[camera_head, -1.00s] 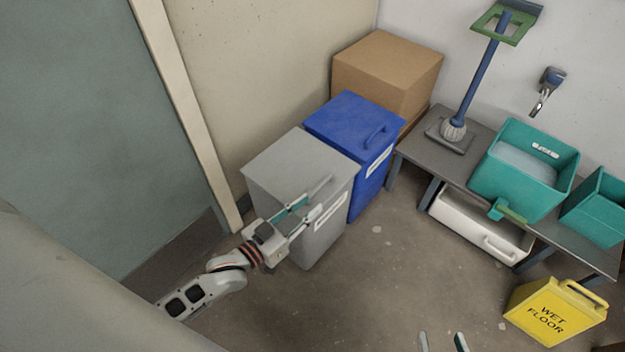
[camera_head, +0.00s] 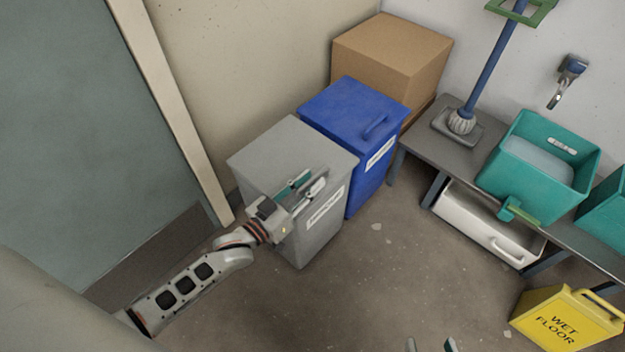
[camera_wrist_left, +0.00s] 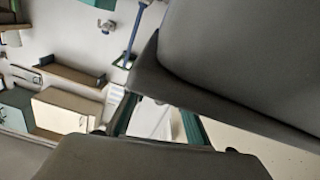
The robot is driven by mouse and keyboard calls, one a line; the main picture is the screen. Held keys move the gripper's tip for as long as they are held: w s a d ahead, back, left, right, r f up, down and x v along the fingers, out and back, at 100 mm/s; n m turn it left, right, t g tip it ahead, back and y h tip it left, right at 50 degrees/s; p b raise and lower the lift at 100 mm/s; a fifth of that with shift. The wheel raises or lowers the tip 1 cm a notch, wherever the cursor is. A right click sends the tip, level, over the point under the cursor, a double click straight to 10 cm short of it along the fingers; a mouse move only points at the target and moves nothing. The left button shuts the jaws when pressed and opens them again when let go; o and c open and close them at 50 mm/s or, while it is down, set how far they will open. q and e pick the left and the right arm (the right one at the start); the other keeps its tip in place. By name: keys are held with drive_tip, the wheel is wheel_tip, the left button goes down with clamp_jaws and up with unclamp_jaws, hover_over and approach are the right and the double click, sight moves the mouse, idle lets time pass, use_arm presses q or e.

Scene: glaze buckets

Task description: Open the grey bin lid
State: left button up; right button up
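The grey bin (camera_head: 322,238) stands on the floor left of the blue bin, with a white label on its front. Its grey lid (camera_head: 275,150) looks shut, and the lid handle (camera_head: 322,174) is partly hidden by my left gripper. My left gripper (camera_head: 303,185) is at the lid's front edge by the handle, with its fingers apart; I cannot tell whether they touch it. In the left wrist view the green-sided fingers (camera_wrist_left: 160,120) are apart, between large grey surfaces. My right gripper (camera_head: 431,346) shows only its separated fingertips at the bottom edge.
The blue bin (camera_head: 345,125) stands close beside the grey bin, with a cardboard box (camera_head: 390,55) behind. A grey bench (camera_head: 430,142) bears teal buckets (camera_head: 525,170). A yellow wet-floor sign (camera_head: 565,318) stands at lower right. The floor before the bins is clear.

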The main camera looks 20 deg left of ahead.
use_arm(q)
drive_tip(key=shift+w+d, duration=0.2)
drive_tip(key=shift+w, duration=0.2)
clamp_jaws()
drive_tip(key=shift+r, duration=0.1)
